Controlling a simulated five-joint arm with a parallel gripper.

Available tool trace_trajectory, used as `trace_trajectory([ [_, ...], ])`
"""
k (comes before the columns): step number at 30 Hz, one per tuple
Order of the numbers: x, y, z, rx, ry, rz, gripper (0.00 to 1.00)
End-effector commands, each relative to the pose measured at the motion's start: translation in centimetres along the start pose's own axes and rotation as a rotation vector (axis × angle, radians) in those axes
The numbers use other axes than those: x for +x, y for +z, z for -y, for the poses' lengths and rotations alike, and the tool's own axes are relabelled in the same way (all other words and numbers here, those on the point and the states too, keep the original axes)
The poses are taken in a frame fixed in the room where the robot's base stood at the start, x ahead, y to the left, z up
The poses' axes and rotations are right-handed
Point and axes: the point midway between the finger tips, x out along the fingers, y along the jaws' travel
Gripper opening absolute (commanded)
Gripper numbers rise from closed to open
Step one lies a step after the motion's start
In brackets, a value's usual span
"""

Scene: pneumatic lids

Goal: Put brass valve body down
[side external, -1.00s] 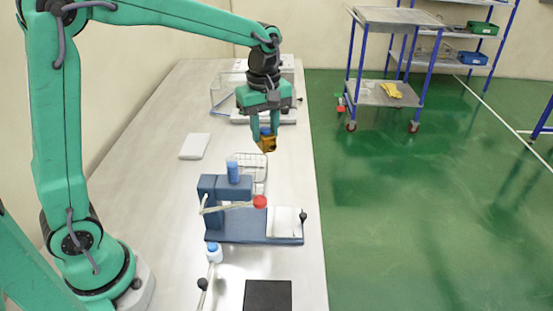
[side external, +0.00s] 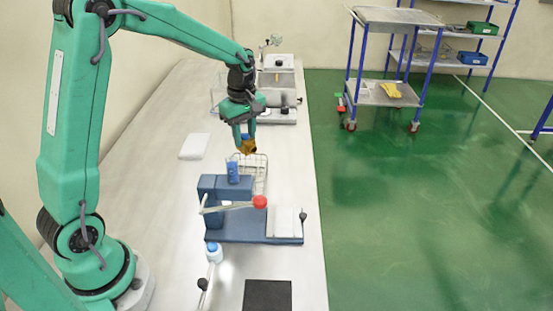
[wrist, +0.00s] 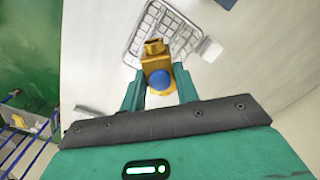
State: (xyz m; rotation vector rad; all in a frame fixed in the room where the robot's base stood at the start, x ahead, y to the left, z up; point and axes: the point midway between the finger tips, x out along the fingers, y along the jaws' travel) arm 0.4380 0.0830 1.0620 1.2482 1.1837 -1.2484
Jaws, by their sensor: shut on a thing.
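The brass valve body (side external: 248,147) is a small golden block with a blue top, held between the fingers of my gripper (side external: 244,136). In the wrist view the valve body (wrist: 155,62) shows between the two green fingers of my gripper (wrist: 159,92), its blue round part toward me. The gripper is shut on it. In the side view it hangs at the back left of a wire basket (side external: 262,172). In the wrist view it overlaps the basket's near edge (wrist: 134,40). I cannot tell its exact height above the bench.
A blue press-like fixture (side external: 225,225) with a red-knobbed lever (side external: 259,202) stands in front of the basket. A white pad (side external: 194,146) lies to the left, a black pad (side external: 267,295) in front. A machine with a clear cover (side external: 275,110) stands behind. The left bench is mostly clear.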

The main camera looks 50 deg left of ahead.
Motion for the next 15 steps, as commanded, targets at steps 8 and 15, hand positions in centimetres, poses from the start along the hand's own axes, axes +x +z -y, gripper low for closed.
trace_trajectory([
  [8, 0.8, 0.0, 0.0, 0.0, 0.0, 0.0, 0.0],
  [15, 3.9, 0.0, 0.0, 0.0, -0.003, 0.001, 0.0],
])
